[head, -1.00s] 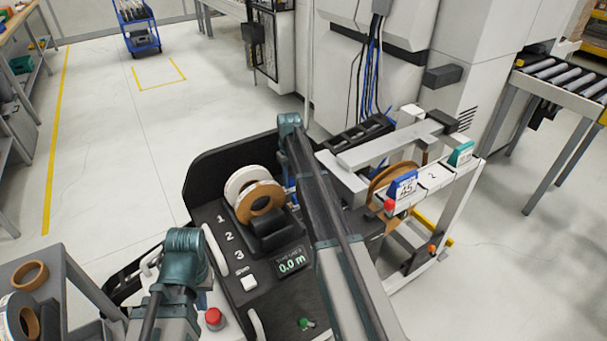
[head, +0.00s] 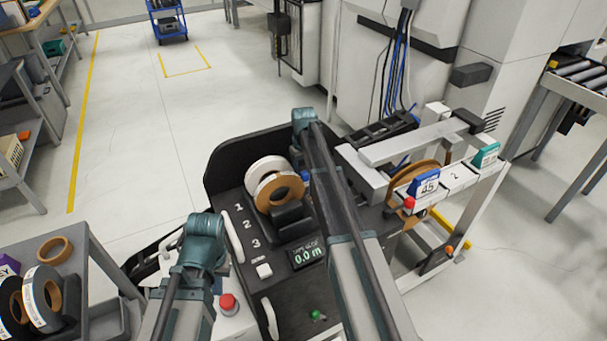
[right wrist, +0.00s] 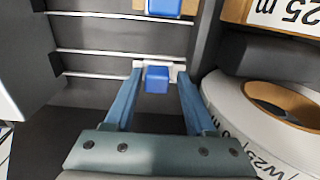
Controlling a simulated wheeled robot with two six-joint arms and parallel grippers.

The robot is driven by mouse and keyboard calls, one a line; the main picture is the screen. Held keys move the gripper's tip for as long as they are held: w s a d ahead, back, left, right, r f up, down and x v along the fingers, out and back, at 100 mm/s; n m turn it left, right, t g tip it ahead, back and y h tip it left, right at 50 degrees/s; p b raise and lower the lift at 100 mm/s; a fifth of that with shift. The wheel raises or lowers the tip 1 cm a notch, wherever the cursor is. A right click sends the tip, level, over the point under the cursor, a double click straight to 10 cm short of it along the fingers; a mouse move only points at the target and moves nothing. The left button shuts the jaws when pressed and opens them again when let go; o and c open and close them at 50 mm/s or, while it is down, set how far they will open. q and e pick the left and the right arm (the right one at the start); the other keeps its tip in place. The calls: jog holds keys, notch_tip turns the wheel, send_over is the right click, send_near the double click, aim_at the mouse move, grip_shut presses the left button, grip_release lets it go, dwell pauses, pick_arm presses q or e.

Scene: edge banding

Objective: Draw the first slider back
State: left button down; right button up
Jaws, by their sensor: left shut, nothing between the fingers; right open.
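In the right wrist view a blue slider knob (right wrist: 157,79) sits on a small white carriage on pale rails. My right gripper (right wrist: 157,88) is open, with its blue fingers to the left and right of the knob; I cannot tell if they touch it. A second blue block (right wrist: 164,6) is at the top edge. The right gripper is hidden in the head view.
A black panel (head: 250,250) carries numbers 1 to 3 and a display reading 0.0 m. Tape rolls (head: 277,188) stand on it. A large labelled roll (right wrist: 270,115) is close right of my right fingers. A grey cart (head: 85,250) with rolls is at the left.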

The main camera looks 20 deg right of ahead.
jog(key=d, duration=0.3)
jog(key=w+d, duration=0.1)
jog(key=d, duration=0.4)
jog(key=shift+w+d, duration=0.2)
jog(key=shift+d, duration=0.1)
jog(key=shift+d+r+p, duration=0.45)
jog(key=shift+r+p, duration=0.05)
notch_tip(320, 180, up, 13)
jog(key=p, duration=1.3)
jog(key=s+a, duration=1.1)
jog(key=s, duration=0.2)
jog(key=s+a, duration=1.1)
jog(key=s, duration=0.2)
jog(key=shift+s+m+t, duration=0.3)
jog(key=shift+m, duration=0.1)
